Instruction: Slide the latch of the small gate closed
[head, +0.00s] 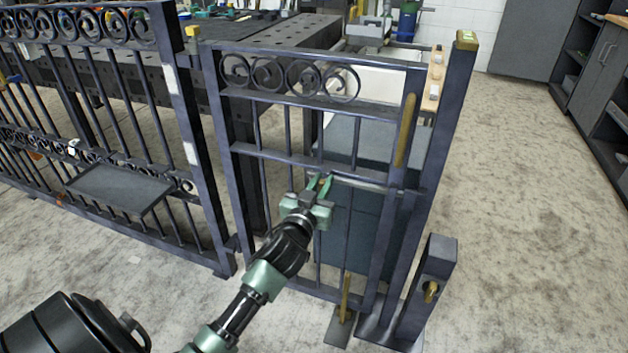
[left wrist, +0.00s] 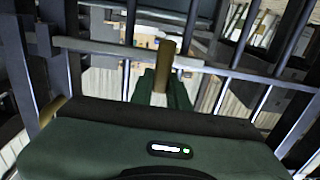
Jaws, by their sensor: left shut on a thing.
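The small gate (head: 280,98) is a dark metal frame with scrollwork near its top, standing upright in the middle of the head view. The latch bar (head: 362,182) runs level across the gate toward the right post (head: 446,110); whether its end sits in the post is too small to tell. My left gripper (head: 320,186) is at the latch, its green fingers shut on the brass latch knob. In the left wrist view, the latch knob (left wrist: 167,60) stands up between the fingers (left wrist: 164,85), which hide its lower part. My right gripper is not in view.
A vertical brass handle (head: 405,130) is on the gate's right side. A brass drop bolt (head: 345,297) is low down, and a short post (head: 428,285) stands at the right. A larger fence panel (head: 110,110) stands left. The floor at far right is clear.

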